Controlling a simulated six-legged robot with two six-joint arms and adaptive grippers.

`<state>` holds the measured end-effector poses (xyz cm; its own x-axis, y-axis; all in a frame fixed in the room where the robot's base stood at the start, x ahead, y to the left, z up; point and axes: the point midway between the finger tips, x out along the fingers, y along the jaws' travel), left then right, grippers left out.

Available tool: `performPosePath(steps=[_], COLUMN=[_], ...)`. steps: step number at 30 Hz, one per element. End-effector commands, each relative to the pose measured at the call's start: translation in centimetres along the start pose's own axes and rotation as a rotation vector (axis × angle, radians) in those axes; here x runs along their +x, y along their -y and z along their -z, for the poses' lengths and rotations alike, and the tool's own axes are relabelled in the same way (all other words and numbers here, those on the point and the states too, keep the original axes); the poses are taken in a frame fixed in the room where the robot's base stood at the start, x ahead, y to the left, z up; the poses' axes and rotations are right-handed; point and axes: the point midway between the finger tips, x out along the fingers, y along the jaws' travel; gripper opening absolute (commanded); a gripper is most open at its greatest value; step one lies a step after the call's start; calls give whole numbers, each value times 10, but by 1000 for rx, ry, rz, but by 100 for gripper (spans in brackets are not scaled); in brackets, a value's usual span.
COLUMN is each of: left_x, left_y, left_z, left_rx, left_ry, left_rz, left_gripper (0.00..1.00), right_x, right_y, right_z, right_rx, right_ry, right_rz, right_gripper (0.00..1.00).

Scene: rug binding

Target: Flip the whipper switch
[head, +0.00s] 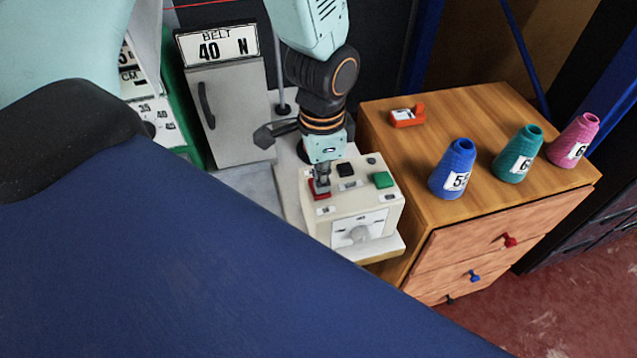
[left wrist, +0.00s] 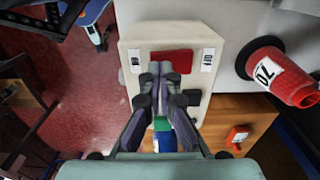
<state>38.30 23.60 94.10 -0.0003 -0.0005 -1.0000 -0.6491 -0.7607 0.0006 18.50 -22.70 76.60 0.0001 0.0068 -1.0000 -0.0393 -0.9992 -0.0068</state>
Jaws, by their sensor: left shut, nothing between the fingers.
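The red switch, a wide rocker, also shows in the left wrist view (left wrist: 180,60) between two small white labels. My left gripper (head: 321,187) points down at the red switch, its fingers shut and empty. In the left wrist view the fingertips (left wrist: 161,69) overlap the switch's left part. I cannot tell whether they touch it. My right gripper is not in view.
Blue (head: 455,170), green (head: 518,155) and pink (head: 574,140) thread cones stand on a wooden drawer cabinet (head: 450,110), right of the box. A small orange-red item (head: 407,117) lies there too. A red cone (left wrist: 287,75) shows in the left wrist view. Blue material (head: 200,270) fills the front.

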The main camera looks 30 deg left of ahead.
Motion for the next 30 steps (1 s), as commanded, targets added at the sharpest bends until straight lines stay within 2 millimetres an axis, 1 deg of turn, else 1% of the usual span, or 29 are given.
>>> performPosePath(steps=[25,30], left_x=[11,8], left_y=[0,0], left_z=[0,0], left_rx=[0,0], left_ry=[0,0], left_rz=[1,1], left_gripper=[0,0], right_x=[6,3], right_y=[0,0], right_z=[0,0], right_rx=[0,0], right_ry=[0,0], right_rz=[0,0], right_gripper=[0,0])
